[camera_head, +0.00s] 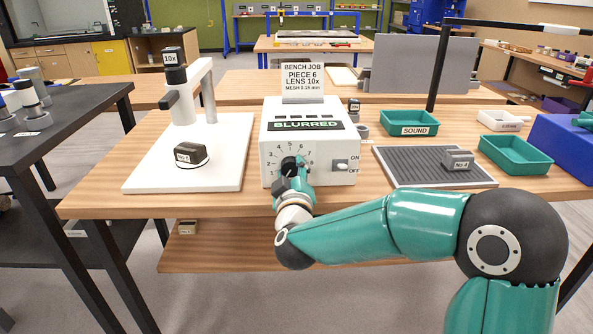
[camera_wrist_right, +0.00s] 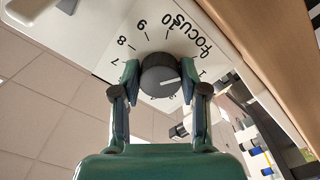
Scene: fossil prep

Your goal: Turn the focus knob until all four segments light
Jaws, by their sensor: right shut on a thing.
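The white control box (camera_head: 327,172) stands on the wooden bench, with a numbered dial and an ON/OFF switch (camera_head: 341,165) on its front. Its display (camera_head: 306,124) reads BLURRED; I cannot make out separate lit segments. The dark round focus knob (camera_wrist_right: 160,75) sits inside the FOCUS scale, its white pointer line aimed roughly toward the 1. My right gripper (camera_wrist_right: 159,84) is shut on the knob, one finger on each side. In the head view my right gripper (camera_head: 289,177) partly covers the knob and lower dial. My left gripper is not in view.
A white-based stand (camera_head: 140,174) with a 10x lens holds a dark block (camera_head: 192,154) left of the box. Right of it are a ribbed mat (camera_head: 405,172) with a grey block (camera_head: 458,159), teal trays (camera_head: 516,154) and a blue bin. A job sign (camera_head: 302,79) stands on top.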

